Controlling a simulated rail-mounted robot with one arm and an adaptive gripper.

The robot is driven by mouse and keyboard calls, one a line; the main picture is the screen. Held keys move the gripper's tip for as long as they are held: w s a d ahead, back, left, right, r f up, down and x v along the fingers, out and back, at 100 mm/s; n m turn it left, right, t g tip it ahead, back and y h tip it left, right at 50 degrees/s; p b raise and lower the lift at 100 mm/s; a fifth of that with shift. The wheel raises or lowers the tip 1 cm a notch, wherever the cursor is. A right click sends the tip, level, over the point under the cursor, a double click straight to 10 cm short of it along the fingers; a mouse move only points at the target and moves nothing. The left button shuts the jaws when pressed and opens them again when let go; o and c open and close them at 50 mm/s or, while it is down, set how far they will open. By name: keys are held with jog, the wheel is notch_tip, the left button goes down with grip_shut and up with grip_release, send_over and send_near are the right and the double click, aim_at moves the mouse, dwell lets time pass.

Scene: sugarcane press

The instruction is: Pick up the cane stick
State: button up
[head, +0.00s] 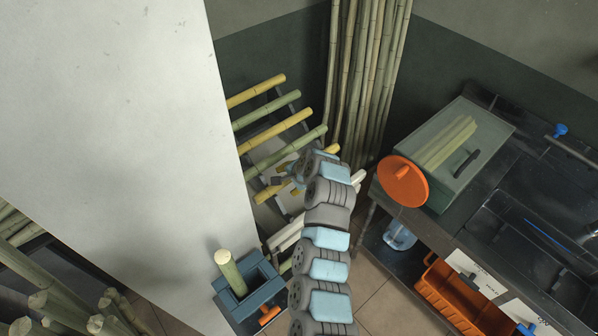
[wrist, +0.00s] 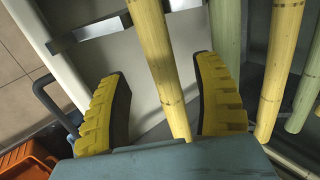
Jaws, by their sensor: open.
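Several yellow and green cane sticks lie in a slanted rack left of centre in the head view, among them a yellow cane stick (head: 275,131). In the wrist view, a yellow cane stick (wrist: 160,62) runs between the two yellow-padded fingers of my gripper (wrist: 165,105). The fingers are spread, with a gap on both sides of the stick. The stick's near end is hidden behind the gripper body. In the head view my arm reaches to the rack's lower right and hides most of the gripper.
More sticks stand beside it in the wrist view, including a green one (wrist: 226,40) close to the right finger. A blue-grey holder (head: 262,283) with an upright cane piece stands below. A press with an orange disc (head: 403,181) is at right. A white wall (head: 110,130) is at left.

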aim_at(284, 182)
jog(key=shift+a+x, duration=0.2)
jog(key=shift+x, duration=2.05)
jog(key=shift+s, duration=0.1)
grip_shut()
